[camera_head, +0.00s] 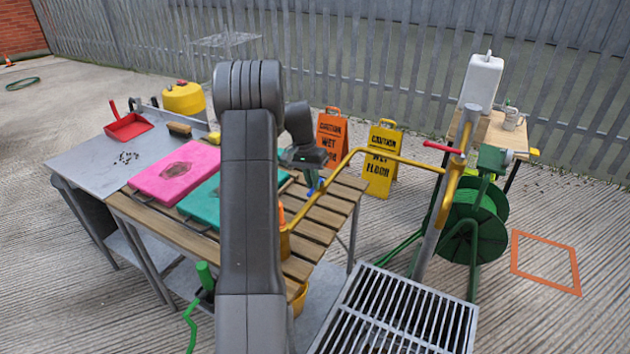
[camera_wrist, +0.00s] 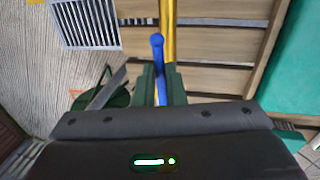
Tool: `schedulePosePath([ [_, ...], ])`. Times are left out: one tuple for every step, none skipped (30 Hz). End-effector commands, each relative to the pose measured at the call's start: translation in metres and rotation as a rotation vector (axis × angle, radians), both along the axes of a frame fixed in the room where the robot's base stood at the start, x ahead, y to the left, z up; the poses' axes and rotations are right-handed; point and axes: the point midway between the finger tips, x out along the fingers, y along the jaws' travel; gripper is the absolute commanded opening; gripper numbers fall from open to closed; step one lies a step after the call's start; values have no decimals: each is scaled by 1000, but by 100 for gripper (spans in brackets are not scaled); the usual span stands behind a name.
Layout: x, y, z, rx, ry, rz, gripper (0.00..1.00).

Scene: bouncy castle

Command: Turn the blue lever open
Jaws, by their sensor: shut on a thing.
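The blue lever (camera_wrist: 158,55) stands between the two green fingers of my gripper (camera_wrist: 161,88) in the wrist view, with its rounded end showing beyond them. It lies beside a yellow pipe (camera_wrist: 168,18). My gripper is shut on the lever. The lever's base is hidden, and my arm covers part of the table.
A slatted wooden table (camera_head: 316,229) lies under the pipe, with pink (camera_head: 160,185) and teal (camera_head: 204,204) slabs on it. Yellow (camera_head: 382,160) and orange (camera_head: 331,135) caution signs stand behind. A metal grate (camera_head: 385,318) and green hose reel (camera_head: 470,232) are to the right.

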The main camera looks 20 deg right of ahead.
Motion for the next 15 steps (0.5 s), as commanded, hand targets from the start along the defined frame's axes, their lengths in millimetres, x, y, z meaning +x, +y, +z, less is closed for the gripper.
schedulePosePath([
  [2,0,2,-2,-5,-14,0],
  [3,0,2,-3,-5,-22,0],
  [3,0,2,-3,-5,-32,0],
  [3,1,2,-2,-6,-38,0],
  [4,1,2,-2,-6,-44,0],
  [4,1,2,-2,-6,-49,0],
  [4,1,2,-3,-6,-52,0],
  [4,1,2,-2,-6,-54,0],
  [4,1,2,-2,-6,-56,0],
  [4,1,2,-2,-6,-58,0],
  [4,1,2,-2,-6,-59,0],
  [4,1,2,-2,-6,-59,0],
  [4,1,2,-2,-6,-60,0],
  [4,1,2,-2,-6,-60,0],
  [4,1,2,-2,-6,-59,0],
])
